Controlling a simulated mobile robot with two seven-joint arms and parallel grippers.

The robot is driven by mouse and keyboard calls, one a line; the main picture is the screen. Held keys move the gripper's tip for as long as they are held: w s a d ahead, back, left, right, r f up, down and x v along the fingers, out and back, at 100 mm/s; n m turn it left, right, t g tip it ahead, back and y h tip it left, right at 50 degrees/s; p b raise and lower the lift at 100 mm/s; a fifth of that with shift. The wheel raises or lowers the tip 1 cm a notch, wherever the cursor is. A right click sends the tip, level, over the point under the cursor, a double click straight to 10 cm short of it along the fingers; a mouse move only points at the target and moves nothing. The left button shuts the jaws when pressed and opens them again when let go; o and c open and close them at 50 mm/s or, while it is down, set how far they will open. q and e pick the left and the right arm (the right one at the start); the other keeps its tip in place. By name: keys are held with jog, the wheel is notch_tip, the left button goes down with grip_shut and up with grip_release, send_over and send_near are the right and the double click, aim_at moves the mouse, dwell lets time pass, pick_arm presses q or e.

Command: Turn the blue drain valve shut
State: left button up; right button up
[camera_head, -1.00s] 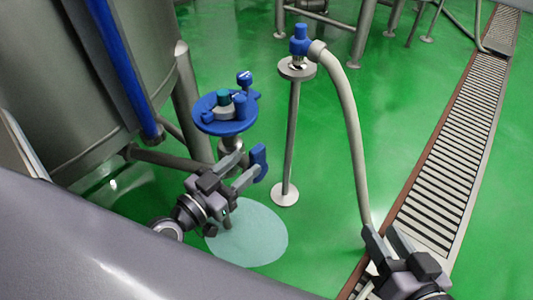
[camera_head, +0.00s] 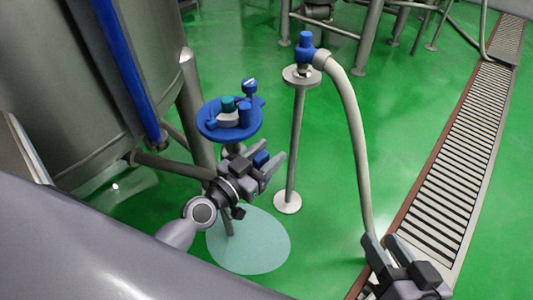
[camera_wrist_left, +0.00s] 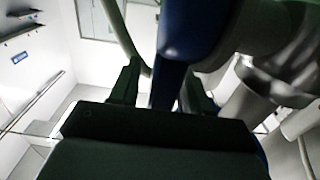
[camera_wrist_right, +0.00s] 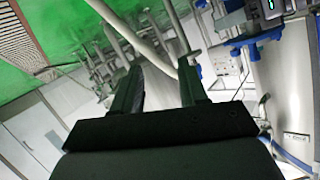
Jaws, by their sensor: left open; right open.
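The blue drain valve handle (camera_head: 261,158) is mostly hidden behind my left gripper in the head view. In the left wrist view a large blue lever (camera_wrist_left: 184,35) reaches down between the two fingers. My left gripper (camera_head: 259,162) is open with its fingers on either side of the handle; I cannot tell whether they touch it. My right gripper (camera_head: 380,240) is open and empty at the lower right of the head view, near the hose's lower end.
A round blue plate (camera_head: 212,128) with small fittings stands just above my left gripper. A steel tank (camera_head: 60,90) fills the left. A pale puddle (camera_head: 255,250) lies on the green floor below. A post with a blue-capped hose (camera_head: 350,120) and a floor drain grate (camera_head: 445,170) are to the right.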

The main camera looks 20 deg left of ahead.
pick_arm(q)
grip_shut()
jog(key=shift+r+p, duration=0.2)
jog(key=shift+p, duration=0.45)
jog(key=shift+w+d+r+g+p, duration=0.15)
jog(key=shift+g+p, duration=0.25)
jog(key=shift+p, duration=0.75)
jog(key=w+f+g+y+p, duration=0.1)
jog(key=g+p, duration=0.1)
jog(key=p, duration=0.4)
jog(key=shift+w+d+f+p, duration=0.1)
jog(key=shift+f+p, duration=0.05)
jog(key=shift+p, duration=0.2)
pick_arm(e)
jog(key=s+d+r+g+h, duration=0.1)
jog(key=s+d+h, duration=0.1)
jog(key=d, duration=0.4)
jog(key=shift+n+h, duration=0.3)
jog(key=shift+h, duration=0.6)
